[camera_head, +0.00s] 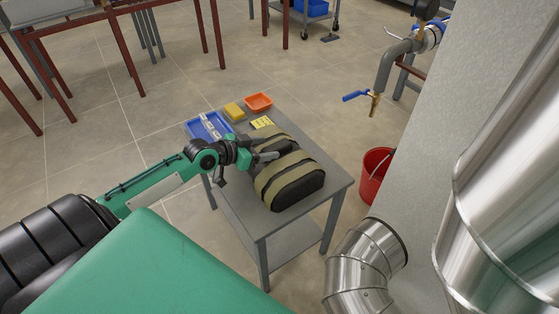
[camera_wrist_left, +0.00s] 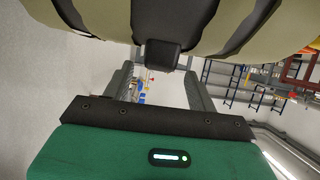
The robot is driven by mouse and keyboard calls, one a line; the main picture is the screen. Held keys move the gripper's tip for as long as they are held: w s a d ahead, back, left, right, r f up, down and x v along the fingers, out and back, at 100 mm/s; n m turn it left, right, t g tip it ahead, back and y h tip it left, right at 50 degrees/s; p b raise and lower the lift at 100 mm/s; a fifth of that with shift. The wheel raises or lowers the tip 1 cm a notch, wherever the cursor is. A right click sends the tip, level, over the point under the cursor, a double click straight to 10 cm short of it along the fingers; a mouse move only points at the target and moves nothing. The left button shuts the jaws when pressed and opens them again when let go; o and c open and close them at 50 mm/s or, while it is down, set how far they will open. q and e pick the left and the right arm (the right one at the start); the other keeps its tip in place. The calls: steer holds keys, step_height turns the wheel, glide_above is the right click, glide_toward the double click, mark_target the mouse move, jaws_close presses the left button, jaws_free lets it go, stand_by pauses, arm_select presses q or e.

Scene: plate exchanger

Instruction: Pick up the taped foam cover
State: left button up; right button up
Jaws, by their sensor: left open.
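The taped foam cover (camera_head: 293,190) is a dark, rounded block with wide tan bands, lying on a small grey table (camera_head: 333,183). My left gripper (camera_head: 268,156) comes in from the left and is at the cover's left side, partly in front of it. In the left wrist view the cover (camera_wrist_left: 100,15) fills the top, close by. A small dark block (camera_wrist_left: 162,56) sticks out from it near the gap between the open fingertips of my left gripper (camera_wrist_left: 160,75). I cannot tell whether the fingers touch the cover. My right gripper is not in view.
A blue tray (camera_head: 202,128), a yellow sponge-like block (camera_head: 234,111), an orange tray (camera_head: 258,102) and a yellow note (camera_head: 262,122) lie at the table's far end. A red bucket (camera_head: 374,178), a metal duct (camera_head: 365,262) and a grey wall stand to the right.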

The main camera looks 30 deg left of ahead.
mark_target(274, 147)
arm_select(q)
steer(key=shift+d+b+x, duration=0.2)
steer(key=shift+b+x, duration=0.1)
steer(key=shift+x, duration=2.45)
jaws_close()
